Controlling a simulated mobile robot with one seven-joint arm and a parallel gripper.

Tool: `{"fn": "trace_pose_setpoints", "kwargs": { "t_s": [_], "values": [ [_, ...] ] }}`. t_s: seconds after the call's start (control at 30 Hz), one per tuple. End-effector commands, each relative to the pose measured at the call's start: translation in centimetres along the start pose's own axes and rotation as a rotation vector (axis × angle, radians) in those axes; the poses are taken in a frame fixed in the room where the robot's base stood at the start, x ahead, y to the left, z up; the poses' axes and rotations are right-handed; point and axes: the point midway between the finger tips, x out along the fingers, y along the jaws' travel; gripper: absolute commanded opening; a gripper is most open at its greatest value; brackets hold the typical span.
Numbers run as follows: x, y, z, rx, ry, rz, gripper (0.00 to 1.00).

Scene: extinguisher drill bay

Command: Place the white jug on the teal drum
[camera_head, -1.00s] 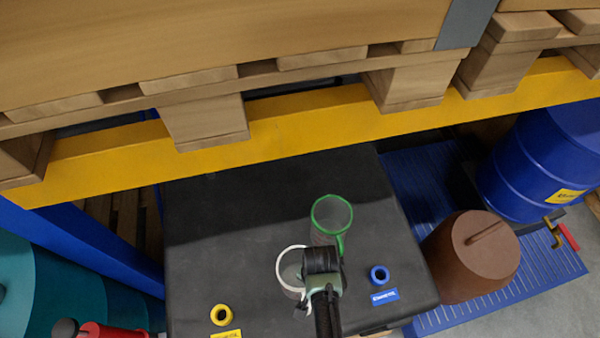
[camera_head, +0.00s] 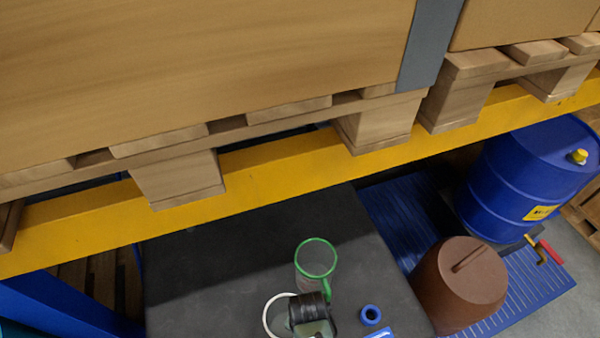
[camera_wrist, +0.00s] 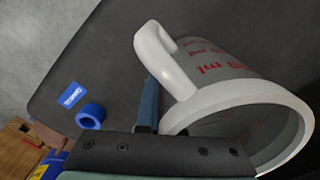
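The white jug (camera_head: 268,318) stands on a dark case top at the bottom of the head view, partly covered by my gripper. In the wrist view the jug (camera_wrist: 240,92) is clear-walled with a white rim, white handle and red ml markings. My gripper (camera_head: 312,318) is at the jug's right side in the head view. In the wrist view a finger (camera_wrist: 148,105) lies close beside the handle; the other finger is not clear, so I cannot tell whether it grips. A sliver of teal at the bottom left corner may be the teal drum (camera_head: 8,329).
A green-rimmed jug (camera_head: 315,260) stands just behind. A blue ring (camera_head: 371,315) and blue label lie on the dark case (camera_head: 210,260). A brown lidded pot (camera_head: 458,285) and blue drum (camera_head: 525,180) stand right. A yellow beam (camera_head: 275,165) with loaded pallets spans the back.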

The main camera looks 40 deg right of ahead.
Motion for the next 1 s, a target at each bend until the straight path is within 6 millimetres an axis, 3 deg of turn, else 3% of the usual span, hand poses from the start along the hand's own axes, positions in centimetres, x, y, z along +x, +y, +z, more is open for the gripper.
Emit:
{"fn": "trace_pose_setpoints", "kwargs": {
  "t_s": [0.23, 0.7, 1.0],
  "values": [
    [-1.9, 0.0, -0.1, 0.000, 0.002, -0.002, 0.00],
    [-9.0, -0.1, -0.1, 0.001, 0.002, -0.002, 0.00],
    [-9.9, 0.0, 0.0, 0.000, -0.001, 0.000, 0.00]
  ]
}}
